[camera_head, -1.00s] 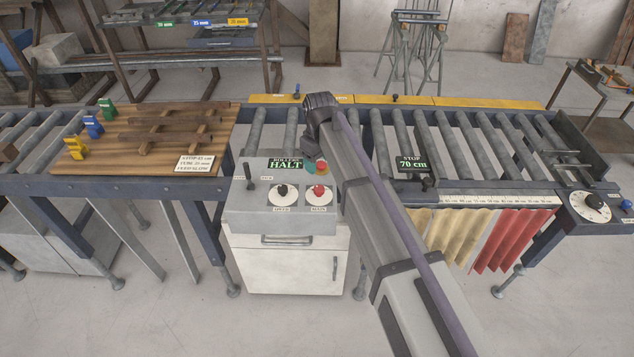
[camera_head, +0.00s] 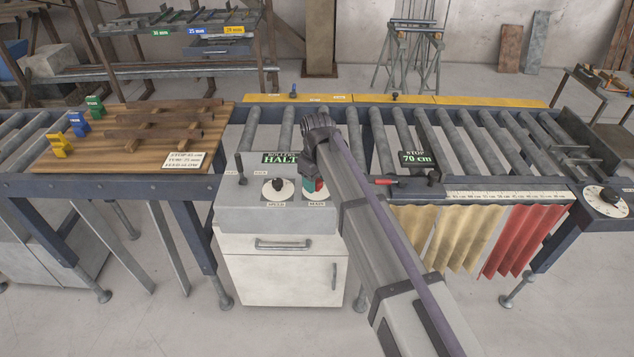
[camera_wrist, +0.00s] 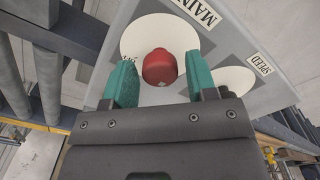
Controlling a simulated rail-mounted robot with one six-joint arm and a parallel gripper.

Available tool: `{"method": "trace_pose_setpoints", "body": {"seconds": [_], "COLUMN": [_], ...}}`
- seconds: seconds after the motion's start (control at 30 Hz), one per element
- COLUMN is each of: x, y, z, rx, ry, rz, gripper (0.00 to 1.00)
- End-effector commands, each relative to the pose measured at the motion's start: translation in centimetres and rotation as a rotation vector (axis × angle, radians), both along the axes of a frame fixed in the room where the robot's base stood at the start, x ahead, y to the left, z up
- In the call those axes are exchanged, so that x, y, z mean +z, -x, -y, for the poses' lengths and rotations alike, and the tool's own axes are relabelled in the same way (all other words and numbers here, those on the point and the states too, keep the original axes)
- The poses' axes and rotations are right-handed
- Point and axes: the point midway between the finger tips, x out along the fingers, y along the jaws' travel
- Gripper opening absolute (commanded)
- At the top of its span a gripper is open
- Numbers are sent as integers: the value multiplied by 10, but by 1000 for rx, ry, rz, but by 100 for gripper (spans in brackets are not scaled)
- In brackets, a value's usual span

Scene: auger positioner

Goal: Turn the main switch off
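The main switch is a red knob (camera_wrist: 158,67) on a white round dial (camera_wrist: 135,38), next to a label reading MAIN (camera_wrist: 197,10) in the wrist view. My gripper (camera_wrist: 160,75) is open, with one green finger on each side of the knob. A gap shows between the knob and each finger.
A black speed knob (camera_head: 278,185) sits left of the main switch, with an upright lever (camera_head: 240,166) farther left. The display behind them reads HALT (camera_head: 282,159). A roller conveyor (camera_head: 440,150) runs behind the box. A red-handled item (camera_head: 386,182) lies right of my arm.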

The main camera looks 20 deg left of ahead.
Motion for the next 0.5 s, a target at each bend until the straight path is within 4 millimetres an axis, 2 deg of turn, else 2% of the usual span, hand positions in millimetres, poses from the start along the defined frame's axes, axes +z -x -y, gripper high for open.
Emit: {"method": "trace_pose_setpoints", "body": {"seconds": [0.07, 0.4, 0.5], "x": [0, 0, 0], "y": [0, 0, 0], "z": [0, 0, 0], "rx": [0, 0, -2], "ry": [0, 0, 0], "rz": [0, 0, 0], "gripper": [44, 12, 12]}}
